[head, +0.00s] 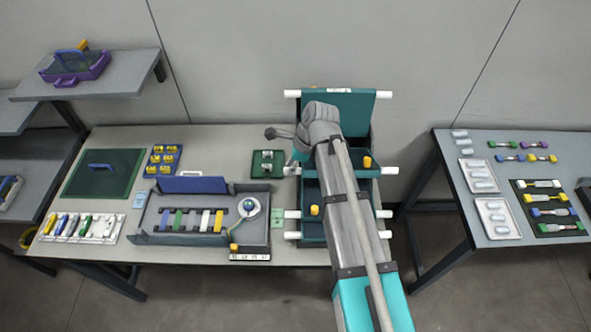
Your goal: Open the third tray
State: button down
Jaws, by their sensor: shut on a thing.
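A teal tray unit (311,190) stands at the right end of the middle table, with stacked teal trays and white bars jutting from both sides. Its top panel (350,101) stands raised at the back. Yellow knobs show on it, one at upper right (367,162) and one at lower left (314,210). My arm crosses the unit from the front and hides its middle. My gripper (291,163) is small and partly hidden at the unit's left side, at a white side bar (289,171). It appears shut on this bar. I cannot tell which tray the bar belongs to.
A small green holder (267,163) stands close to my gripper. A right-hand table (460,150) is separated by a gap. Bare tabletop (220,145) shows at the back.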

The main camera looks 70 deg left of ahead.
jog(key=w+a+r+p, duration=0.2)
jog(key=a, duration=0.4)
jog(key=w+a+r+p, duration=0.2)
jog(key=w+a+r, duration=0.1)
jog(key=a, duration=0.4)
jog(key=shift+a, duration=0.3)
jog(key=shift+c, duration=2.4)
grip_release()
jog(key=shift+d, duration=0.15)
